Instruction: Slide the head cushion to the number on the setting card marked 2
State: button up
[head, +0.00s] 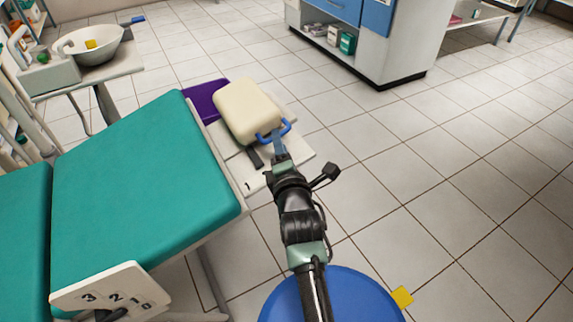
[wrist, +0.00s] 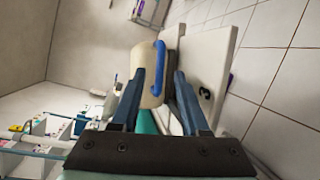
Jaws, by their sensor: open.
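The cream head cushion (head: 247,108) sits at the far end of the teal couch, above a pale board (head: 296,160). A blue loop handle (head: 287,127) is on its near side. My gripper (head: 276,138) is at this handle. In the wrist view, my gripper (wrist: 158,74) is open, its fingers on either side of the blue handle (wrist: 159,58); contact is unclear. The cushion (wrist: 149,99) shows behind it. A white plate (head: 80,297) at lower left reads 3, 2, 1, 0, with a dark lever below.
The teal couch (head: 140,190) fills the left. A purple panel (head: 203,98) lies beside the cushion. A white basin (head: 92,46) stands on a side table at upper left, and a cabinet (head: 375,45) at the back. The tiled floor on the right is clear.

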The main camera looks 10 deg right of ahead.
jog(key=s+r+b, duration=0.1)
jog(key=s, duration=0.9)
jog(key=shift+s+d+r, duration=0.2)
jog(key=shift+d+r, duration=0.05)
notch_tip(320, 180, up, 27)
jog(key=s+a+m+t, duration=0.25)
jog(key=m+t, duration=0.25)
jog(key=m, duration=0.4)
jog(key=s+a+r+m+t, duration=0.1)
jog(key=s+r+m+t, duration=0.1)
jog(key=s+r+m, duration=0.35)
jog(key=s+a+r+m+t, duration=0.1)
jog(key=s+r+m+t, duration=0.15)
jog(key=r, duration=0.65)
jog(key=s+a+r+m+t, duration=0.1)
jog(key=s+r+m, duration=0.4)
jog(key=r, duration=0.2)
notch_tip(320, 180, up, 34)
jog(key=p, duration=3.5)
jog(key=shift+w+h, duration=0.25)
jog(key=shift+h, duration=0.15)
